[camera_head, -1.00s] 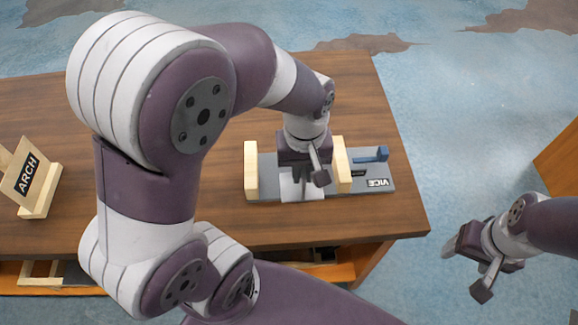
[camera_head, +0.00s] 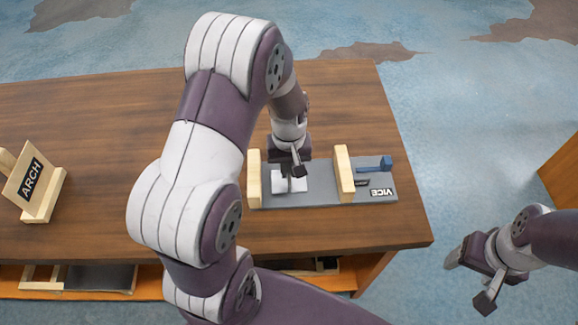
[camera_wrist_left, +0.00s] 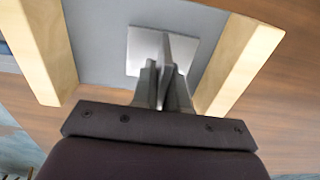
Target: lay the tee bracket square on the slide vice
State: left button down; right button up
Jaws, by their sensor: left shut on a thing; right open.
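The tee bracket (camera_head: 291,187) is a light grey plate with an upright fin; it also shows in the left wrist view (camera_wrist_left: 146,50). My left gripper (camera_head: 292,172) is shut on the fin, with its fingers (camera_wrist_left: 163,92) pointing down to the plate. The plate is between the two wooden jaws of the slide vice (camera_head: 325,192), nearer the left jaw in the head view. It is at or just above the grey bed; I cannot tell if it touches. My right gripper (camera_head: 467,277) is open and empty, off the table's right side.
The vice has a blue handle (camera_head: 375,164) and a VICE label at its right end. A wooden stand labelled ARCH (camera_head: 32,185) is at the table's left. The wooden table (camera_head: 110,140) is clear between them. A shelf with parts (camera_head: 95,277) is below the front edge.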

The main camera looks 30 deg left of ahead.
pick_arm(q)
jog(key=c, duration=1.2)
grip_release()
jog(key=shift+f, duration=0.1)
jog(key=shift+o, duration=0.2)
notch_tip(320, 180, up, 12)
jog(key=shift+f+p, duration=0.15)
jog(key=shift+p, duration=0.25)
jog(key=shift+s+d+r, duration=0.2)
jog(key=shift+d, duration=0.05)
jog(key=s+d+f+m+t, duration=0.1)
jog(key=s+d+f+m, duration=0.1)
jog(key=s+d+m, duration=0.3)
jog(key=s+m, duration=0.1)
jog(key=s, duration=0.2)
jog(key=shift+s+f+m, duration=0.3)
jog(key=shift+f, duration=0.1)
